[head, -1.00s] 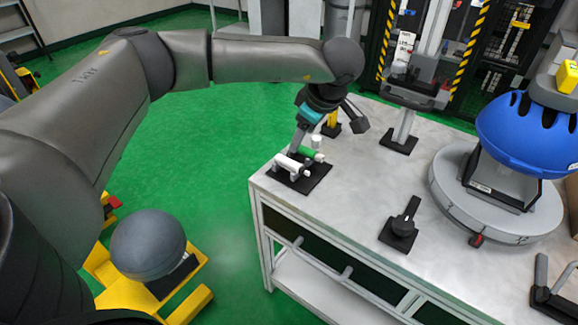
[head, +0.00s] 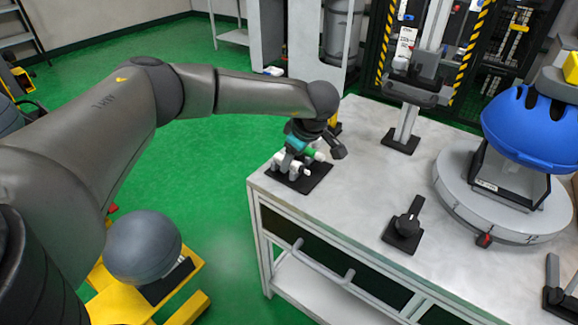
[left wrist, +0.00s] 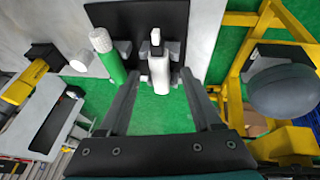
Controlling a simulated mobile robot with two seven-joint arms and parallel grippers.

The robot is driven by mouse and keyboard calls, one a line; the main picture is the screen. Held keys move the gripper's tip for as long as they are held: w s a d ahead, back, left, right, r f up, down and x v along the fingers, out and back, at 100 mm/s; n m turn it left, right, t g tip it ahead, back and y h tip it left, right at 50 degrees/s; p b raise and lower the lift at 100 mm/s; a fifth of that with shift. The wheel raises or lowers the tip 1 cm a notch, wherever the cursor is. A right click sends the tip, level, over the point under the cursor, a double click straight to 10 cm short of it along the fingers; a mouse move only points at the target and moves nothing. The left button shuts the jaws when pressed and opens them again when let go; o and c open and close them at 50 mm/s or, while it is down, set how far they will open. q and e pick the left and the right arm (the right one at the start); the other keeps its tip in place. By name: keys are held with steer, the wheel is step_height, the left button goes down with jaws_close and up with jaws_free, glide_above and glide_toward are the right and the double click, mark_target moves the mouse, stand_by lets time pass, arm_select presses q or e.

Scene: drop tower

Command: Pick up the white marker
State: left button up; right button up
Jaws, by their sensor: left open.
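The white marker (left wrist: 159,74) lies in a black holder (left wrist: 112,18) at the table's corner; the holder also shows in the head view (head: 317,181). In the head view the marker is mostly hidden by my gripper. A green marker with a white end (left wrist: 113,68) lies beside it in the same holder; it shows in the head view (head: 312,154). My left gripper (left wrist: 160,80) is open, with one finger on each side of the white marker. I cannot tell whether the fingers touch it. My right gripper is not in view.
A black lever on a square base (head: 404,230) stands on the white table (head: 352,207). A round turntable (head: 455,190) carries a blue helmet (head: 530,130) at the right. A stand (head: 401,140) is behind. A white cylinder (left wrist: 79,61) is close beside the green marker.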

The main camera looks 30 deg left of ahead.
arm_select(q)
steer(key=shift+x, duration=0.95)
jaws_close()
